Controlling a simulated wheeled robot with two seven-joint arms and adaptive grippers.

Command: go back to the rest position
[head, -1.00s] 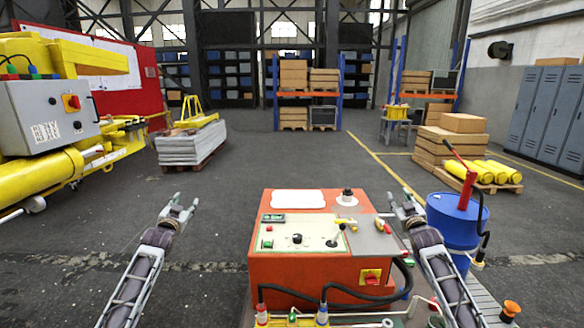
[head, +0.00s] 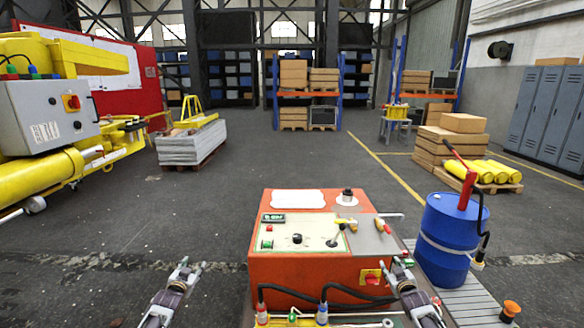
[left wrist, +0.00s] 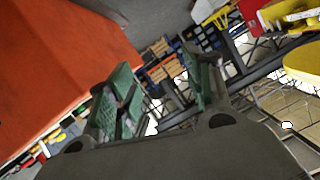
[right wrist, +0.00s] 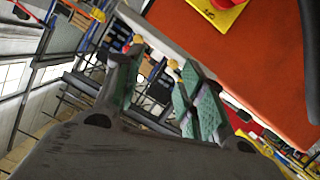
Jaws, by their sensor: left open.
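My left gripper (head: 187,269) is low at the left of the orange control box (head: 262,269), apart from it, over the floor. In the left wrist view its two green-padded fingers (left wrist: 160,92) are spread with nothing between them. My right gripper (head: 400,262) is low at the right side of the orange box, close to its red-and-yellow switch (head: 371,276). In the right wrist view its fingers (right wrist: 155,90) are apart and empty. I cannot tell from the head view how near the right gripper is to the box.
A blue drum (head: 445,238) with a red-handled pump stands at the right. Black cables (head: 290,290) loop at the box's front. A yellow machine (head: 40,165) is at the far left, and a stacked pallet (head: 190,145) stands behind. The floor left of the box is clear.

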